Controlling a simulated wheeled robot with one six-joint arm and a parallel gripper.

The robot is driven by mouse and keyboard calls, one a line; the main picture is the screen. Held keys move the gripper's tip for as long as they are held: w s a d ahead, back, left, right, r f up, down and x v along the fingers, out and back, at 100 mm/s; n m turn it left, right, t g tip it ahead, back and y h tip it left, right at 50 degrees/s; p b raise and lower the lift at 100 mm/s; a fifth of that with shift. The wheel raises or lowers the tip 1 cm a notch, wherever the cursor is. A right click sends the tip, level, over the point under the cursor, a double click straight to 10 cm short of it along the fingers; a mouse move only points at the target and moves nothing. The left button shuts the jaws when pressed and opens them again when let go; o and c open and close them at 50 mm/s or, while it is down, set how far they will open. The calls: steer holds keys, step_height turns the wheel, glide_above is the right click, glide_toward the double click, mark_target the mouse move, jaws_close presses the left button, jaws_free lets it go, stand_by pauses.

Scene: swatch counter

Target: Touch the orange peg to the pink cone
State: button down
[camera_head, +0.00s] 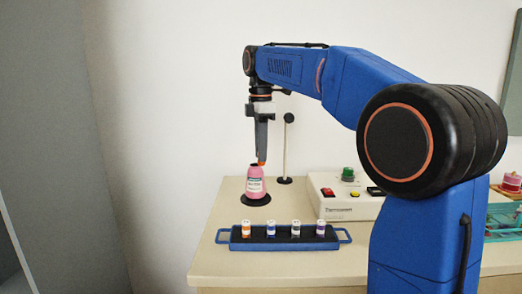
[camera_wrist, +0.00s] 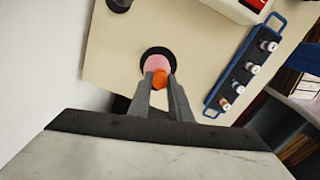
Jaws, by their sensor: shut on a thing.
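The pink cone (camera_head: 255,184), with a label on its front, stands upright on a round black base (camera_head: 256,200) on the counter. In the wrist view the cone (camera_wrist: 157,62) shows just beyond my fingertips. My gripper (camera_head: 261,150) points down above the cone, shut on the orange peg (camera_wrist: 159,78). Only a small orange end of the peg (camera_head: 262,163) shows in the head view, at the cone's top. The peg's end looks very close to the cone's tip; I cannot tell whether they touch. The fingers hide the rest of the peg.
A white control box (camera_head: 345,206) with buttons and a green knob stands to the right. A teal rack is at far right.

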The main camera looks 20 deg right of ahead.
steer(key=shift+r, duration=2.4)
